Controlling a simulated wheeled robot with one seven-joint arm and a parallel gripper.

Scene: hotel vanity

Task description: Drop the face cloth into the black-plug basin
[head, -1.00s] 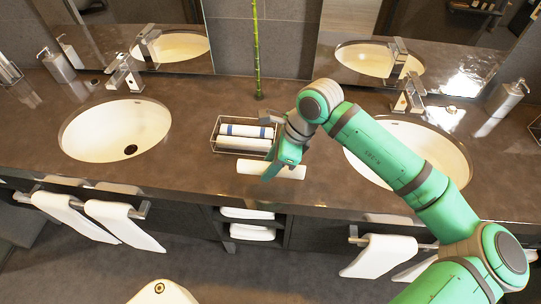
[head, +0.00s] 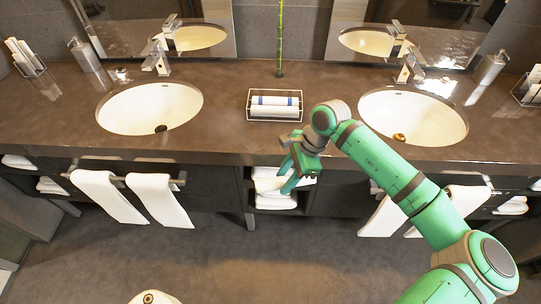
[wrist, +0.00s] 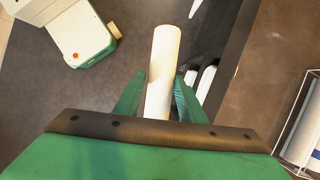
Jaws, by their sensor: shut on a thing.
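The face cloth is a white roll, seen in the wrist view (wrist: 163,72) between the two green fingers. My gripper (head: 291,182) is shut on it, in front of the counter's edge near the open shelf. In the head view the cloth is hard to tell from the white towels behind it. The black-plug basin (head: 135,103) is the left oval white basin, with a dark plug (head: 161,128) near its front; it looks empty. My gripper is right of this basin and nearer the camera. The right basin (head: 430,112) has a brass-coloured plug (head: 399,137).
A wire tray (head: 275,118) of rolled cloths stands mid-counter, with a green stalk (head: 281,40) behind. Taps (head: 158,58) stand behind the basins. The brown counter (head: 220,130) is clear between the left basin and the tray. Towels (head: 160,199) hang on rails below.

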